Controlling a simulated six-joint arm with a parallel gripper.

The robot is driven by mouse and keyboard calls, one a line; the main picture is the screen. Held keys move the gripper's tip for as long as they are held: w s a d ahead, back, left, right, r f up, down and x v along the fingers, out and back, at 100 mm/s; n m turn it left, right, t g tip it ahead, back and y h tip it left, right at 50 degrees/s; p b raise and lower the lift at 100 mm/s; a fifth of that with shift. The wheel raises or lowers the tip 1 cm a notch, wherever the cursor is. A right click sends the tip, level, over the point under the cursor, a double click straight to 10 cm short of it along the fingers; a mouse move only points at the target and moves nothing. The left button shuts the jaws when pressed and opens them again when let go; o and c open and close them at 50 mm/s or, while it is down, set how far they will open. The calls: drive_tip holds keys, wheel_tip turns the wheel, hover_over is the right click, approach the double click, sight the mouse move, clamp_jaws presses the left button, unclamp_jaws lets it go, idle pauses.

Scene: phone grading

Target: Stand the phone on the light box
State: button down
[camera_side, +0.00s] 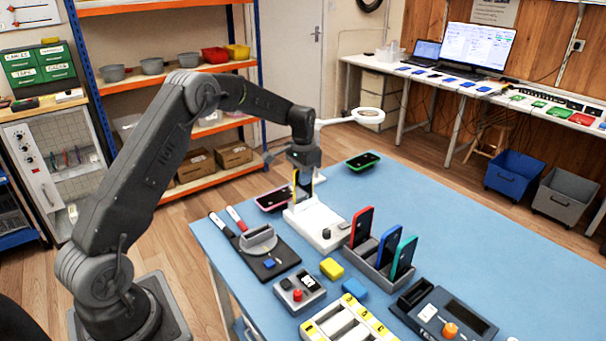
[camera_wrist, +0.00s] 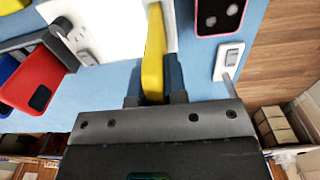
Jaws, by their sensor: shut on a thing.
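My gripper (camera_side: 304,180) is shut on a yellow phone (camera_wrist: 154,45), which shows edge-on between the fingertips (camera_wrist: 154,88) in the wrist view. In the side view the yellow phone (camera_side: 295,190) is a thin upright strip, partly hidden by the fingers. It is at the back part of the white light box (camera_side: 312,226), which has a dark knob on its front. The light box (camera_wrist: 100,20) also shows behind the phone in the wrist view. I cannot tell whether the phone's lower edge touches it.
A pink phone (camera_side: 272,199) lies left of the light box, a green phone (camera_side: 363,161) farther back. A grey rack (camera_side: 372,262) holds red, blue and teal phones upright at right. A ring lamp (camera_side: 369,116) stands behind.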

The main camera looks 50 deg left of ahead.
drive_tip(key=c, duration=0.8)
unclamp_jaws()
drive_tip(key=shift+r, duration=0.15)
drive_tip(key=shift+r, duration=0.6)
drive_tip(key=shift+r, duration=0.15)
drive_tip(key=shift+r, duration=0.6)
drive_tip(key=shift+r, duration=0.15)
drive_tip(key=shift+r, duration=0.6)
